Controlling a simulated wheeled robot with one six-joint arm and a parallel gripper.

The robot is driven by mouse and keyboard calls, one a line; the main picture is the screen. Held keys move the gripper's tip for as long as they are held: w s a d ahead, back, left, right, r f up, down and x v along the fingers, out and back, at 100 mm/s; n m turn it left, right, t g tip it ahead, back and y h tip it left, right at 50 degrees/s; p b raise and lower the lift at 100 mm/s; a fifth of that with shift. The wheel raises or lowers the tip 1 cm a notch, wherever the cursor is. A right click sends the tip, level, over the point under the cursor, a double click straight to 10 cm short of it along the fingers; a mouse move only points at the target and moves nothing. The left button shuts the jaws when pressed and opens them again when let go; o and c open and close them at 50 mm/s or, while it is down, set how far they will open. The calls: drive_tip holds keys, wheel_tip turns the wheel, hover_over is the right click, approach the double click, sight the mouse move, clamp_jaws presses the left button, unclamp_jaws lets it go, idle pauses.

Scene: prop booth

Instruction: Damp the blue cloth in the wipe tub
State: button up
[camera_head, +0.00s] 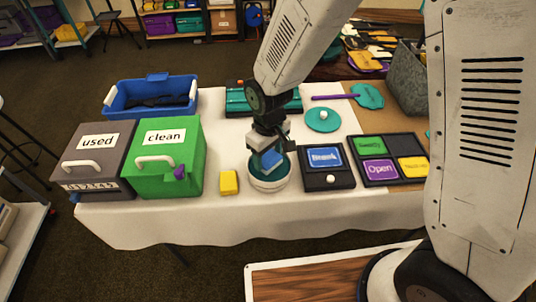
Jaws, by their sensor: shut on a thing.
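The blue cloth (271,160) is a small folded block held in my gripper (268,152). My gripper is shut on it and points down over the wipe tub (269,185). The tub is a round white bowl with a teal inside, standing near the table's front edge. The cloth's lower part is inside the tub's rim outline. I cannot tell whether it touches the tub's bottom, and the tub's far side is partly hidden by the cloth and gripper.
A yellow block (229,182) stands just left of the tub. A black box with a blue label (326,156) stands close on its right. Left are a green "clean" bin (190,160), a grey "used" bin (95,160) and a blue crate (118,106). A teal lid (323,121) lies behind.

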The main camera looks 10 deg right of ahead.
sight(269, 158)
drive_tip(key=shift+r, duration=3.25)
